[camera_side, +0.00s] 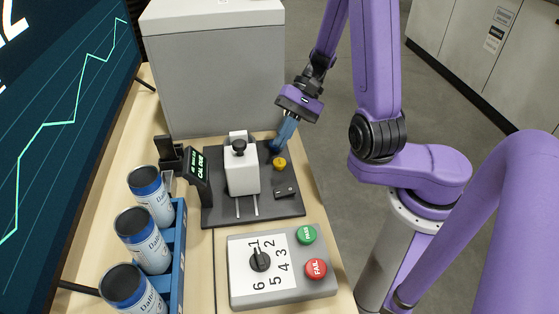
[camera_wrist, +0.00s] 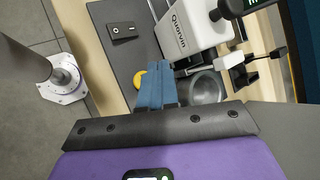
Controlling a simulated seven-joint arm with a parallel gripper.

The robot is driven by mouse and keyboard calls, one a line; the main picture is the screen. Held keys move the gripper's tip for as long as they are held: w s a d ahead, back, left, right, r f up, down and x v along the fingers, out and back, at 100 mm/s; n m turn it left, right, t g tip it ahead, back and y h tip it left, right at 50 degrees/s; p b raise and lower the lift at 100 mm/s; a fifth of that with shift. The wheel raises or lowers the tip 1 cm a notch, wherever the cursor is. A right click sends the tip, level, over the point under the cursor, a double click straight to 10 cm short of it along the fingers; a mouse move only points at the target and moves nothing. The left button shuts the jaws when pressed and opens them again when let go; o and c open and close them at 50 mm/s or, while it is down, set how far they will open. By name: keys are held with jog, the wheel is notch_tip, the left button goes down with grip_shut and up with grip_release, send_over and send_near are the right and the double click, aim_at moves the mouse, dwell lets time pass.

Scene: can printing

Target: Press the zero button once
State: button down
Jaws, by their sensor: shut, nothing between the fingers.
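A round yellow button (camera_side: 279,162), the likely zero button, sits on the dark base plate (camera_side: 222,216) of a white gauge (camera_side: 242,174). It carries no label that I can read. In the wrist view the button (camera_wrist: 138,79) shows just left of my fingers, which partly cover it. My gripper (camera_side: 277,149) is shut and empty, its blue fingers pointing down behind the button in the side view. In the wrist view my gripper (camera_wrist: 155,66) shows its fingers together. I cannot tell how high the tips are; no contact is evident.
A rocker switch (camera_side: 286,191) lies in front of the button. A small display (camera_side: 198,176) reads "CAL DUE". A grey box (camera_side: 214,75) stands behind. In front is a control box (camera_side: 239,298) with a dial, green PASS and red FAIL. A blue rack (camera_side: 179,256) holds cans.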

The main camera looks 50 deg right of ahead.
aim_at(277, 164)
jog(key=shift+f, duration=1.45)
jog(key=shift+f, duration=1.3)
dwell(2.1)
dwell(0.3)
jog(key=shift+r, duration=1.3)
jog(key=shift+r, duration=2.45)
